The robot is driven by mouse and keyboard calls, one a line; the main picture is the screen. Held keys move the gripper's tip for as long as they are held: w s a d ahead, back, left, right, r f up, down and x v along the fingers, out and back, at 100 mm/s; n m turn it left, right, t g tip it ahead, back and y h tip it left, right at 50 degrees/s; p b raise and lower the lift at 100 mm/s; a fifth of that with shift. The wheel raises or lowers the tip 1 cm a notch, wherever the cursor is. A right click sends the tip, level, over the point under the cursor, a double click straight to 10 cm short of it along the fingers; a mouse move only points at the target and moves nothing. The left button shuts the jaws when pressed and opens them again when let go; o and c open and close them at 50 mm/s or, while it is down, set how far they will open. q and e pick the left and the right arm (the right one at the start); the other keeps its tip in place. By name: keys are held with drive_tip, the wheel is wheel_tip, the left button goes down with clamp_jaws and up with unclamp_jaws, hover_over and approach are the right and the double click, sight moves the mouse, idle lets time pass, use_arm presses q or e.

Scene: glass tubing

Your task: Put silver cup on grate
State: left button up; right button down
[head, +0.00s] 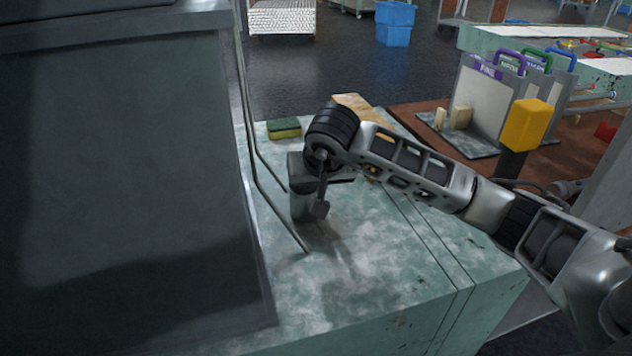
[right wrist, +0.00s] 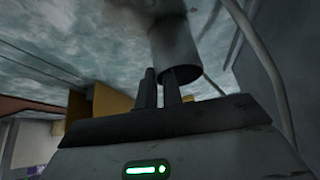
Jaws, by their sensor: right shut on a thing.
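The silver cup (head: 299,203) is a grey metal cylinder, low over the green-white worktop or on it; I cannot tell if it touches. My right gripper (head: 320,200) reaches in from the right and is shut on the cup. In the right wrist view the cup (right wrist: 174,45) shows its dark open end toward the gripper. The right gripper's fingers (right wrist: 160,90) are at its rim, one beside the wall and one overlapping the opening. I cannot make out a grate in either view. My left gripper is not in view.
A large dark grey hooded block (head: 130,180) fills the left, with thin bent metal rods (head: 262,165) along its edge. A green and yellow sponge (head: 284,128) lies behind the cup. The worktop's front (head: 370,310) is clear. A yellow block (head: 528,125) stands beyond my right arm.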

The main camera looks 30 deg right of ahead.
drive_tip(key=shift+f, duration=0.2)
drive_tip(key=c, duration=1.5)
unclamp_jaws()
drive_tip(key=shift+r, duration=0.1)
drive_tip(key=shift+c, duration=0.2)
